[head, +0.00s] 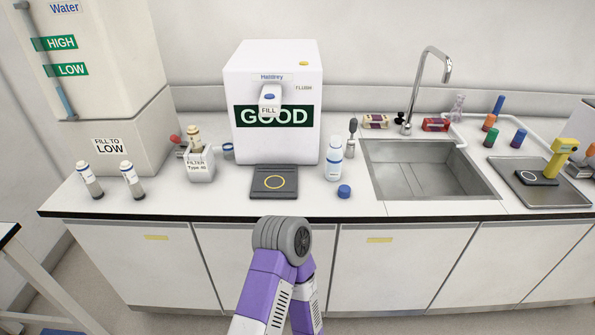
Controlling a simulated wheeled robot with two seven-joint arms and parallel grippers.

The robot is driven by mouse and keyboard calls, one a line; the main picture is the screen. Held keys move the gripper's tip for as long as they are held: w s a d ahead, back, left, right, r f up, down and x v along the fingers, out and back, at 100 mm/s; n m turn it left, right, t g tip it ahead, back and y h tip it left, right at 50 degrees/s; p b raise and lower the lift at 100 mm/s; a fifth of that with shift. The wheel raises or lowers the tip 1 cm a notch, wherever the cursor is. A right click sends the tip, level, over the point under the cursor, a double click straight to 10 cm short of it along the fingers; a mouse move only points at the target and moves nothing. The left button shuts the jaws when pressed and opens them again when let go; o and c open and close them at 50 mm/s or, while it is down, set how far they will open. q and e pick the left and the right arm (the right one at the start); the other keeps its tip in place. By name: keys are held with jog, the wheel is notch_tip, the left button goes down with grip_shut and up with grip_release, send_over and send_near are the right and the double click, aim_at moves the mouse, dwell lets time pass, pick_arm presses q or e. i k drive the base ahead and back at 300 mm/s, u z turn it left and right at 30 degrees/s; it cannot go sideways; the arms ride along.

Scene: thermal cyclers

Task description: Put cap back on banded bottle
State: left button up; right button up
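A white bottle with a blue band (334,160) stands upright on the counter, right of the white dispenser and left of the sink. Its narrow white top shows no blue cap on it. A blue cap (344,191) lies on the counter just in front of the bottle, apart from it, near the front edge. Neither of my grippers is in view.
The white dispenser (275,90) marked GOOD stands behind a dark pad (273,182). A sink (425,172) with a tall tap (430,75) lies right of the bottle. A filter holder (201,166) and two small vials (90,181) stand left. Counter front around the cap is clear.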

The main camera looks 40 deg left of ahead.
aim_at(333, 156)
jog(key=u, duration=0.9)
jog(key=i, duration=0.75)
jog(key=u, duration=0.75)
